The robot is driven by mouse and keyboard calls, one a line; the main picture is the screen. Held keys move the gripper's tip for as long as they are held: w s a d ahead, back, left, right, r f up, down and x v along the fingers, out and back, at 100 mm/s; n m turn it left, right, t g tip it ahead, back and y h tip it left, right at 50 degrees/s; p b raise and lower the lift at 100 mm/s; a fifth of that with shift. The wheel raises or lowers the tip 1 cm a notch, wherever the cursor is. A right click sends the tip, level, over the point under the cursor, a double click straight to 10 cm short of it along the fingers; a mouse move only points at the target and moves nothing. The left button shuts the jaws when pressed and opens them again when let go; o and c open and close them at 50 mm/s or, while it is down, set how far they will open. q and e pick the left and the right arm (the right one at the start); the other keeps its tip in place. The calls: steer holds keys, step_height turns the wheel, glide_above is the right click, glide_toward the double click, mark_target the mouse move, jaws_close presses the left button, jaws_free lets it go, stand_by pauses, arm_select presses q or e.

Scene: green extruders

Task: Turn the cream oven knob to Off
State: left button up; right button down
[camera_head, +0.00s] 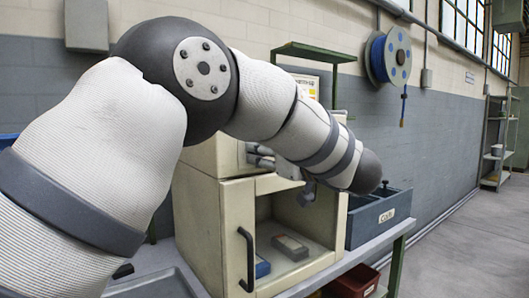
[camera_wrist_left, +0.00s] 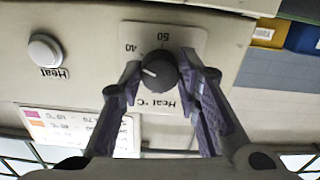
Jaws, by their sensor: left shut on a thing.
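The cream oven (camera_head: 205,215) stands on the bench in the head view. In the left wrist view its knob (camera_wrist_left: 160,73) is dark grey, on a white dial plate that appears upside down, with 40, 50 and "Heat °C" readable. The knob's pale pointer mark faces left in that picture, near the 40 side. No Off mark is readable. My left gripper (camera_wrist_left: 158,66) has one finger on each side of the knob and is shut on it. In the head view the gripper (camera_head: 256,153) is at the upper panel, its knob hidden. My right gripper is not visible.
A white button (camera_wrist_left: 44,50) and a coloured chart (camera_wrist_left: 75,128) are close to the dial. Below, the oven's chamber holds a blue-and-grey block (camera_head: 290,246). A black handle (camera_head: 247,258) sticks out in front. A blue-grey bin (camera_head: 378,217) stands right of it.

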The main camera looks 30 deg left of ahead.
arm_select(q)
steer(key=n, duration=2.2)
steer(key=shift+w+r+n, duration=0.1)
steer(key=shift+r+n, duration=0.05)
steer(key=shift+n, duration=0.25)
stand_by(0.3)
steer(key=o, duration=1.2)
steer(key=shift+c, duration=0.2)
